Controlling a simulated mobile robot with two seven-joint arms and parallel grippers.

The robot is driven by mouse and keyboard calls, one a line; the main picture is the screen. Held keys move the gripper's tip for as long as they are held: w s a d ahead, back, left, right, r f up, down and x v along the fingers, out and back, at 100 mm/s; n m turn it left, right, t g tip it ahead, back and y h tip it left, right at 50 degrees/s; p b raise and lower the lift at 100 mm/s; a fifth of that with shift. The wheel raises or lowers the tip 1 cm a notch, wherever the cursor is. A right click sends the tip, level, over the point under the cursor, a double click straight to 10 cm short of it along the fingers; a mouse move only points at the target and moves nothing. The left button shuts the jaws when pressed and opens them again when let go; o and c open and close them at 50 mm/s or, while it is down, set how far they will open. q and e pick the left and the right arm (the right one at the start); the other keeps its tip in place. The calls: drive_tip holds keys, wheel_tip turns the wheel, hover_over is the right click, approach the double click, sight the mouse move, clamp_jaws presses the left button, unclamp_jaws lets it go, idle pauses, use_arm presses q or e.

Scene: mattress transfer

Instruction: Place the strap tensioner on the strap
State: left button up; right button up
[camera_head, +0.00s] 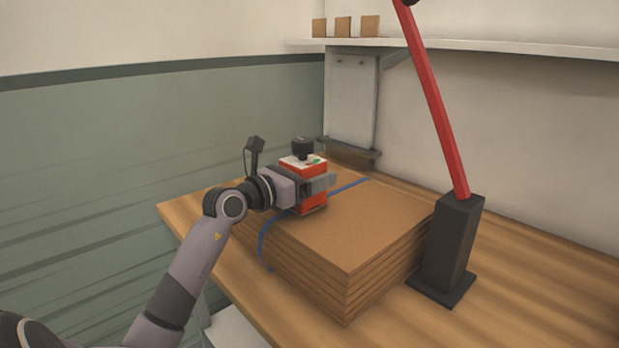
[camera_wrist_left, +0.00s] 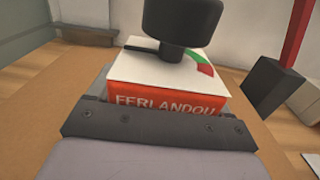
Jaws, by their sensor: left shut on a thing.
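The strap tensioner is a red and white box (camera_head: 313,194) with a black knob on top. My left gripper (camera_head: 318,187) is shut on it, above the stack of brown boards (camera_head: 360,230). In the left wrist view the tensioner (camera_wrist_left: 150,75) stands upright behind the gripper's dark plate (camera_wrist_left: 160,130), with red lettering side and white top showing. The blue strap (camera_head: 347,187) runs across the stack and down its front left side, passing under or close beside the tensioner. Whether the tensioner touches the strap is hidden. My right gripper is not in view.
The stack lies on a wooden table (camera_head: 540,290). A black post base (camera_head: 452,250) with a slanted red bar (camera_head: 440,110) stands right of the stack. A shelf (camera_head: 480,45) with small brown blocks is on the back wall. The table's right side is clear.

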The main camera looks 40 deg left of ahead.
use_arm(q)
drive_tip(key=shift+r, duration=0.15)
drive_tip(key=o, duration=1.6)
drive_tip(key=shift+f, duration=0.2)
drive_tip(key=shift+s+r, duration=0.1)
drive_tip(key=shift+s, duration=0.3)
drive_tip(key=s, duration=0.3)
drive_tip(key=s+b, duration=0.1)
drive_tip(key=s, duration=0.3)
drive_tip(key=s+a, duration=0.1)
drive_tip(key=s, duration=0.3)
drive_tip(key=shift+s, duration=0.15)
